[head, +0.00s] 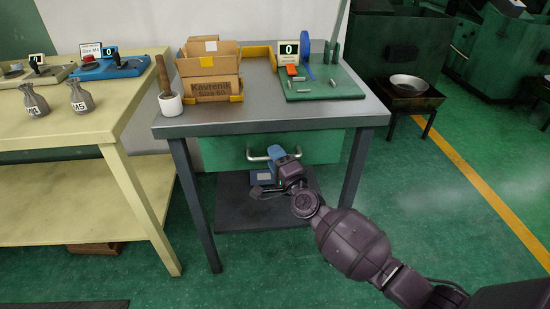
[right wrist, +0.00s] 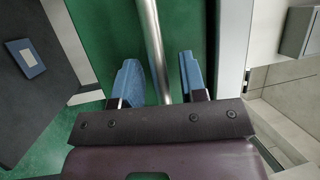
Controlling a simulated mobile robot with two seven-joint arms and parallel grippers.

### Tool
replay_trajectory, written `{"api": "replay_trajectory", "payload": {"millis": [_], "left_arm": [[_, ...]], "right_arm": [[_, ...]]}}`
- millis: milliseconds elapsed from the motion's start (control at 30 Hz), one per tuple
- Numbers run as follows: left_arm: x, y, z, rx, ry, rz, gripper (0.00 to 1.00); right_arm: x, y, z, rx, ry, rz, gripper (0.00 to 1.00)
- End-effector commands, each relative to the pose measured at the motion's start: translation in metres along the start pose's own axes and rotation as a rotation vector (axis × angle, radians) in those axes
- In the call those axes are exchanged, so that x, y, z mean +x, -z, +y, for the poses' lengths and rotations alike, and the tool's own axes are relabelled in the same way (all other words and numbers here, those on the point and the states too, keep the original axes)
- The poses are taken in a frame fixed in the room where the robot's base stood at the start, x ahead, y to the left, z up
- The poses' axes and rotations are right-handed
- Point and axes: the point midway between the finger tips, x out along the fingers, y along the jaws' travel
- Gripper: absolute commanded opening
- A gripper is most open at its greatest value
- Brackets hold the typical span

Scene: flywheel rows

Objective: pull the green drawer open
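The green drawer (head: 322,146) sits under the grey table, its front close below the table's front edge; it looks shut. Its silver bar handle (head: 256,156) is partly hidden behind my right gripper (head: 278,156). In the right wrist view the handle (right wrist: 152,45) runs between the two blue fingertips of the right gripper (right wrist: 160,80), with a gap on each side. The right gripper is open and around the bar, not clamped on it. The green drawer front (right wrist: 103,30) lies behind the fingers. My left gripper is not in view.
The grey table (head: 250,118) bears cardboard boxes (head: 210,88), a white cup (head: 170,104) and a green board (head: 345,80). A lower shelf (head: 235,200) lies below the drawer. A yellow table (head: 100,135) stands at left.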

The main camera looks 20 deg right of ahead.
Motion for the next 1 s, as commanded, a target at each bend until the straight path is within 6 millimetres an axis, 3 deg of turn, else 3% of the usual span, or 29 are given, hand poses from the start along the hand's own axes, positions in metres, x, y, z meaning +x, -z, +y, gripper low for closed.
{"api": "replay_trajectory", "payload": {"millis": [267, 533, 1000], "left_arm": [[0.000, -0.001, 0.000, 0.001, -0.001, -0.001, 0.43], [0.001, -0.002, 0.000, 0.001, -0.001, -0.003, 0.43], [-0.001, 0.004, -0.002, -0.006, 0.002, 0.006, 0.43]], "right_arm": [[0.001, 0.000, -0.001, 0.000, 0.001, 0.000, 0.39], [0.001, 0.000, -0.001, 0.000, 0.001, 0.000, 0.00], [-0.010, -0.005, -0.005, 0.001, 0.003, -0.001, 0.00]]}}
